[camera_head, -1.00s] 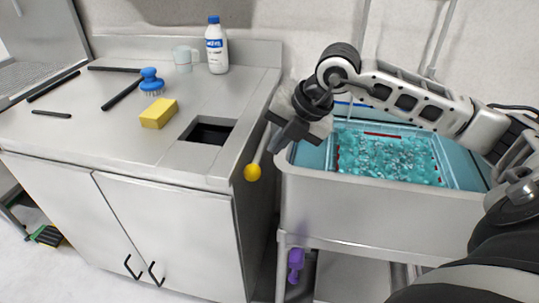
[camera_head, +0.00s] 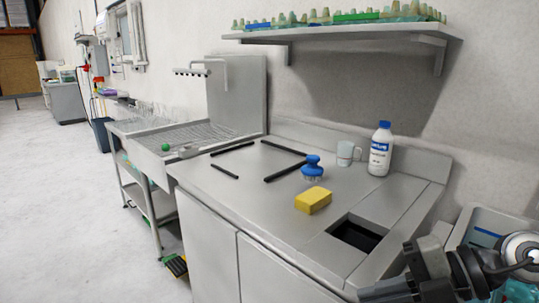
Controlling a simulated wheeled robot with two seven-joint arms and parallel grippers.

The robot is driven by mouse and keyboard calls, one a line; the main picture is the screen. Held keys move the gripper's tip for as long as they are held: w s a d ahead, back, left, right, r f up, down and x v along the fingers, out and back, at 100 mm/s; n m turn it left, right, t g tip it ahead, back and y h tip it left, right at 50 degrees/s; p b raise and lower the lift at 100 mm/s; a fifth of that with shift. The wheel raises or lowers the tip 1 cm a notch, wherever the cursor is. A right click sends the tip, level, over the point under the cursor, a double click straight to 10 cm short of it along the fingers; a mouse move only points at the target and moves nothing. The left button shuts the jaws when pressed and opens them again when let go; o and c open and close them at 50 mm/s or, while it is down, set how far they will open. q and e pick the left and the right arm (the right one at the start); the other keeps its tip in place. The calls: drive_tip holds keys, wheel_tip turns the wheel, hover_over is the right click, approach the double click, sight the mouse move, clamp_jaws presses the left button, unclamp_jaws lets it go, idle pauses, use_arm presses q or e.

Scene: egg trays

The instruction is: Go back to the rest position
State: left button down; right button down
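My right gripper (camera_head: 398,284) is at the lower right of the head view, close to the front right corner of the steel counter (camera_head: 245,197) and its square opening. It is seen partly, cut by the bottom edge, and whether its fingers are open or shut is not clear. Nothing is seen in it, though its tips are partly out of view. My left gripper is not in view.
On the counter are a yellow sponge (camera_head: 313,201), a blue brush (camera_head: 312,168), a mug (camera_head: 345,153), a white bottle (camera_head: 380,149) and dark rods. A teal-filled basin (camera_head: 520,291) is at the lower right. The floor at left is clear.

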drive_tip(key=a+m+t+y, duration=0.5)
drive_tip(key=m+t+y, duration=0.1)
drive_tip(key=m, duration=0.1)
drive_tip(key=d+f+m+t+h, duration=0.4)
drive_tip(key=f+m+t+h, duration=0.2)
drive_tip(key=f+m+h, duration=0.8)
drive_tip(key=s+a+f+m+g, duration=0.2)
drive_tip(key=s+f+m+g, duration=0.3)
drive_tip(key=s+f, duration=0.3)
wheel_tip(320, 180, down, 3)
drive_tip(key=shift+s+a+f, duration=0.2)
drive_tip(key=shift+s+a, duration=0.1)
drive_tip(key=shift+s, duration=0.05)
drive_tip(key=shift+d, duration=0.1)
